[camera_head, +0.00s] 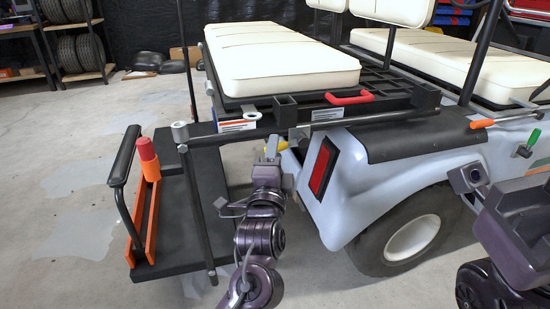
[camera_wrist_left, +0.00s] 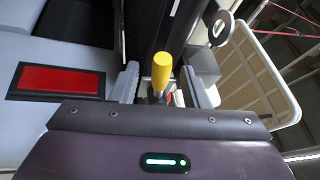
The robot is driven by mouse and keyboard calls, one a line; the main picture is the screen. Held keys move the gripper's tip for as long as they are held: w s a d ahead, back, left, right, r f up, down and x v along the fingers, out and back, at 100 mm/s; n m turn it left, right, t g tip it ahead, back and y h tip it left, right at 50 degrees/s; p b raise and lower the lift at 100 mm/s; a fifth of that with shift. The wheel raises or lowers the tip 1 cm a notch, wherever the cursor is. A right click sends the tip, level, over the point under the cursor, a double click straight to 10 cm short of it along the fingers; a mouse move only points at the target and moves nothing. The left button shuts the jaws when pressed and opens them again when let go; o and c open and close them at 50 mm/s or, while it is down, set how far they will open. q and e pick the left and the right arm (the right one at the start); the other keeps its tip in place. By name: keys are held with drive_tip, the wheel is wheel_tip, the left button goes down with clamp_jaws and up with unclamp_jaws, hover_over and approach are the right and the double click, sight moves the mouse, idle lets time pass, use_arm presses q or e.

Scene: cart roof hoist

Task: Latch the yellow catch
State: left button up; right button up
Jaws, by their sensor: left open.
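The yellow catch (camera_wrist_left: 162,68) has a rounded handle and stands out between the spread fingers of my left gripper (camera_wrist_left: 163,88) in the left wrist view. Gaps show on both sides, so the fingers look apart from it. In the head view my left gripper (camera_head: 271,153) is at the cart's rear corner, below the grey bar, and mostly hides the catch. My right arm (camera_head: 508,222) shows at the right edge; its fingers cannot be made out.
The pale blue cart body with a red tail light (camera_head: 322,167) is just right of my left gripper. A long grey bar (camera_head: 300,128) runs above it. A dark rear platform (camera_head: 205,185) with an orange bracket (camera_head: 140,225) lies left. Open floor is further left.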

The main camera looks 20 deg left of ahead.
use_arm(q)
drive_tip(key=shift+w, duration=0.15)
drive_tip(key=shift+c, duration=0.3)
clamp_jaws()
